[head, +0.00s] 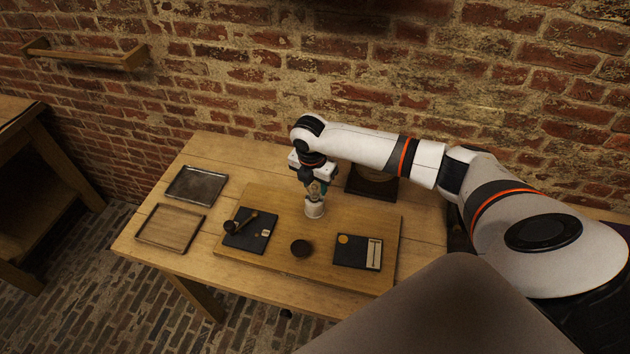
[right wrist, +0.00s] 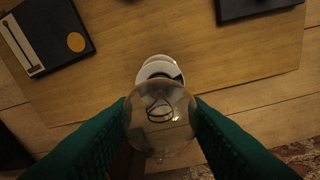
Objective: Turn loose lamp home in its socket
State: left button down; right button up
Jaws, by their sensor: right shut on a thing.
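The lamp (right wrist: 160,118) is a clear glass bulb with a dark filament, seen in the right wrist view between my green fingers. My right gripper (head: 315,191) is shut on it, pointing down from above. The socket (head: 314,208) is a white cup standing on the wooden board, directly below the gripper. It also shows in the right wrist view (right wrist: 158,68), partly hidden behind the bulb. I cannot tell how deep the lamp sits in the socket. My left gripper is not in view.
On the board (head: 230,273) are a dark plate with a stick (head: 247,238), a small round dark cup (head: 301,247) and a dark panel with pale strips (head: 357,253). Two trays, a metal one (head: 196,172) and a wooden one (head: 147,239), lie left. A dark object (head: 371,188) stands behind.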

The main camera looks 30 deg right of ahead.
jog(key=shift+r+m+g+p, duration=0.1)
jog(key=shift+m+g+p, duration=0.2)
jog(key=shift+m+p, duration=1.8)
jog(key=shift+m, duration=0.8)
jog(key=shift+s+m+p, duration=0.1)
jog(key=shift+m+p, duration=0.5)
jog(key=m+p, duration=0.2)
jog(key=m, duration=0.1)
jog(key=shift+g, duration=0.3)
jog(key=shift+m+p, duration=0.35)
jog(key=shift+m, duration=0.75)
